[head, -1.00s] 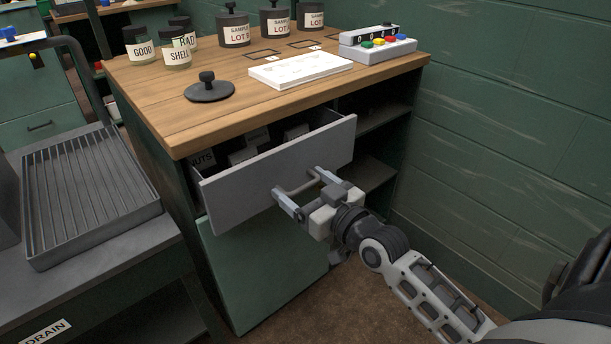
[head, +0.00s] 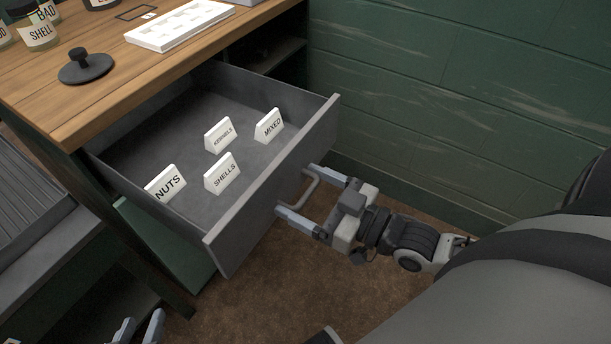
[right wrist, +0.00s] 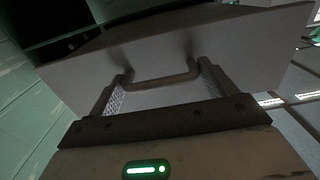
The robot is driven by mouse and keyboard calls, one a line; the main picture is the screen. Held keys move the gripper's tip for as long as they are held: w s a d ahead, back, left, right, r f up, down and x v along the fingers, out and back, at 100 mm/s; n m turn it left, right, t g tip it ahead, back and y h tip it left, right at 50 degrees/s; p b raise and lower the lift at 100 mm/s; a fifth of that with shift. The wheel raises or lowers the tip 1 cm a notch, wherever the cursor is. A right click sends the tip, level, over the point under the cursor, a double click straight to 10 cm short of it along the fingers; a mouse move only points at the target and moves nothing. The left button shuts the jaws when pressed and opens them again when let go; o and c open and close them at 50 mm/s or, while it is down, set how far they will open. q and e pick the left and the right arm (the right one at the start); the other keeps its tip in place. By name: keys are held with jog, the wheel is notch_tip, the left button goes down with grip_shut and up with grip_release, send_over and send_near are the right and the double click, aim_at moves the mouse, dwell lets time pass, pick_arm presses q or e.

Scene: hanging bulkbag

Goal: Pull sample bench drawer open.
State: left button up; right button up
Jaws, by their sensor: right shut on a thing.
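The grey sample bench drawer (head: 230,235) is pulled far out of the bench in the head view, its inside exposed. Its bar handle (head: 313,188) sits between the two fingers of my right gripper (head: 297,190), which is shut on it across its length. In the right wrist view the handle (right wrist: 160,83) spans between the fingers of the gripper (right wrist: 160,90), in front of the drawer's face. My left gripper (head: 140,328) shows only its two fingertips, apart and empty, at the lower left edge of the head view, well below the drawer.
Small white signs reading NUTS (head: 165,184), SHELLS (head: 222,174), KERNELS (head: 219,135) and MIXED (head: 269,126) stand in the drawer. The wooden bench top (head: 130,95) holds a black lid (head: 86,68) and a white tray (head: 180,25). A green wall (head: 460,90) stands behind.

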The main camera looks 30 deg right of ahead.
pick_arm(q)
jog(key=shift+d, duration=0.1)
pick_arm(e)
jog(key=shift+s+d, duration=0.15)
jog(key=shift+s, duration=0.25)
jog(key=o, duration=1.2)
jog(key=shift+o, duration=0.2)
pick_arm(q)
jog(key=r+p, duration=0.2)
jog(key=a+r, duration=0.1)
jog(key=shift+s+r+t+p, duration=0.25)
jog(key=shift+r+t+p, duration=0.05)
jog(key=shift+p, duration=0.1)
pick_arm(e)
jog(key=v, duration=1.6)
